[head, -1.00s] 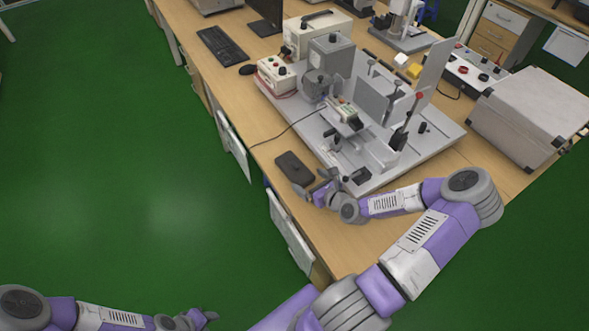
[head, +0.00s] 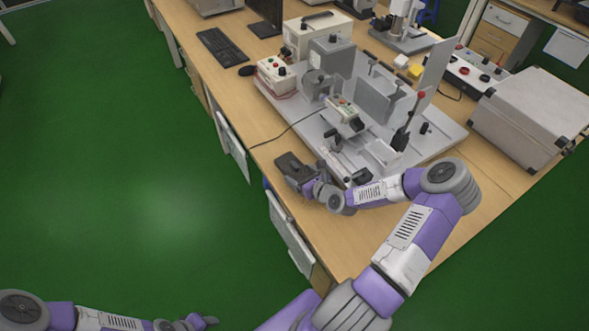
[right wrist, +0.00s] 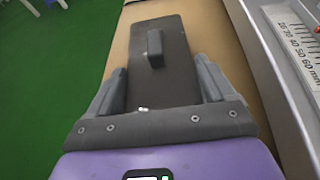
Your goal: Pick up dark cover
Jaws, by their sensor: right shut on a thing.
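The dark cover (head: 285,161) is a flat dark rectangular plate lying on the wooden table near its left edge, in front of the grey machine. In the right wrist view the cover (right wrist: 158,80) shows a small raised block on top. My right gripper (head: 299,180) is at the near end of the cover. In the wrist view its two fingers (right wrist: 162,87) stand on either side of the cover and are shut on its sides. My left gripper (head: 208,322) is low at the bottom left, away from the table; its jaws are too small to judge.
A grey machine base (head: 440,140) with a clamp and a red-knobbed lever stands just right of the cover. A thin cable runs across the table behind it. A keyboard (head: 222,45) and a large grey case (head: 530,115) are farther off. Green floor lies beyond the left edge.

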